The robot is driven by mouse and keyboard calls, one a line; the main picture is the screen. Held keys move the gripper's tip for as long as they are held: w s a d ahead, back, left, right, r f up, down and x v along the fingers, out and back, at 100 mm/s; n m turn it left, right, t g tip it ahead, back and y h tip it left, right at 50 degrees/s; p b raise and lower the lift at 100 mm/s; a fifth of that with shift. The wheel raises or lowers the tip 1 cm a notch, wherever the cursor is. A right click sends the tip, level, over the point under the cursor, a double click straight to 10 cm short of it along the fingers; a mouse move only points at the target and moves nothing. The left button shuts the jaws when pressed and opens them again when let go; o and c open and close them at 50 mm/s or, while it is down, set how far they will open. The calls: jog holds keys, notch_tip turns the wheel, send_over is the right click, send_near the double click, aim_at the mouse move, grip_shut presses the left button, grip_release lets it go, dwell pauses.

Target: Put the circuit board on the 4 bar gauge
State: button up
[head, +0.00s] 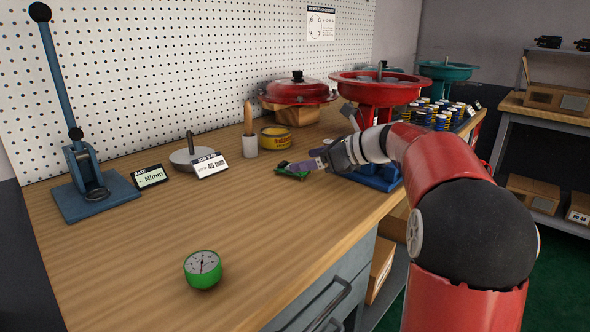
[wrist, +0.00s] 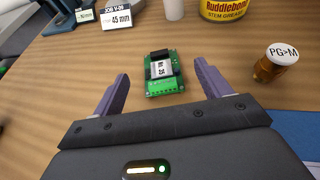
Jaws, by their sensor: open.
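The circuit board (wrist: 163,82) is green with a dark terminal block and a white label, and lies flat on the wooden bench. In the head view the board (head: 284,173) is partly hidden by my gripper (head: 300,166). In the wrist view my gripper (wrist: 162,75) is open, its two purple fingers apart on either side of the board and nothing held. A round green gauge (head: 203,269) with a white dial sits at the front of the bench, left of my gripper; its dial marking is too small to read. The gauge is not recognisable in the wrist view.
Behind are a yellow grease tin (head: 276,137), a white holder (head: 250,147) and a weight disc (head: 190,155). A blue press (head: 95,195) stands left. Bench between board and gauge is clear.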

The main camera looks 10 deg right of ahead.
aim_at(285, 163)
jog(key=x, duration=0.6)
jog(key=shift+a, duration=0.1)
jog(key=c, duration=1.2)
jog(key=shift+o, duration=0.2)
jog(key=shift+r, duration=0.1)
